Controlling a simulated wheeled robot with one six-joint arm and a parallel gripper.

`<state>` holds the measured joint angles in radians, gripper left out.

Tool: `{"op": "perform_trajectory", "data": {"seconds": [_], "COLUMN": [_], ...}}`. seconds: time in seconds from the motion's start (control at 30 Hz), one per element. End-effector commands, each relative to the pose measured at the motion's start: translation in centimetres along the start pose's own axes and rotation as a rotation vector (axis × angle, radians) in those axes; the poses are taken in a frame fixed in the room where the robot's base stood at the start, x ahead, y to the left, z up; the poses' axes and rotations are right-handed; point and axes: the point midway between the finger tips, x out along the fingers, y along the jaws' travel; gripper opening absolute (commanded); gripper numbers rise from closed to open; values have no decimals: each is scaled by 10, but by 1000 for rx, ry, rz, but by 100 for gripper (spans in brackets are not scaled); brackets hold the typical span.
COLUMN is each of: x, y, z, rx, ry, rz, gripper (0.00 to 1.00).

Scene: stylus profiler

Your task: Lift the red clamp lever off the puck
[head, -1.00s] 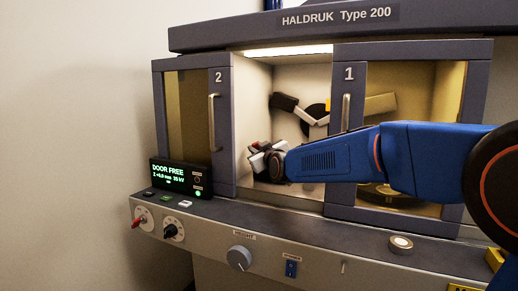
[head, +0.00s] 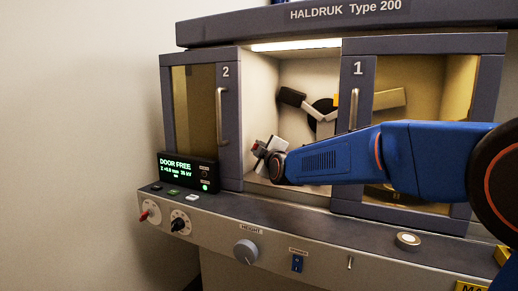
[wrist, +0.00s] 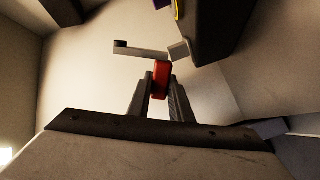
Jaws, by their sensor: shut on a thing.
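The red clamp lever (wrist: 161,80) is pinched between the two fingers of my gripper (wrist: 160,88) in the wrist view. A grey bar (wrist: 142,51) and a small grey block (wrist: 180,51) lie just beyond it. In the head view, my gripper (head: 264,151) is inside the lit chamber between doors 2 and 1, and a bit of red shows at its tips. I cannot make out a puck under the lever, nor whether the lever touches anything besides my fingers.
Door 1 (head: 358,130) is to the right, behind my forearm. Door 2 (head: 230,130) is to the left. A dark-ended arm (head: 292,97) is above my gripper. A small round disc (head: 408,239) lies on the front ledge. A dark block (wrist: 203,30) is close in the wrist view.

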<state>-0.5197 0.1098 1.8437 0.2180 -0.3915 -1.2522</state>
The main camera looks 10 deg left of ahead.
Motion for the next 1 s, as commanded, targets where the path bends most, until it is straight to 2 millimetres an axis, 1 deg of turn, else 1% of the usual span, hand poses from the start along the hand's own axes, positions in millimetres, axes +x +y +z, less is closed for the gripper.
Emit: {"op": "perform_trajectory", "data": {"seconds": [0.47,0.5,0.53,0.57,0.87,1.0], "x": [0,0,0,0,-1,-10], "y": [-2,-2,-2,-2,-1,0], "z": [0,0,0,0,0,0], "rx": [-14,-14,-14,-14,-12,-12], "ry": [0,0,0,0,0,0], "rz": [-2,-2,-2,-2,-1,0], "gripper": [0,28,36,38,38,38]}}
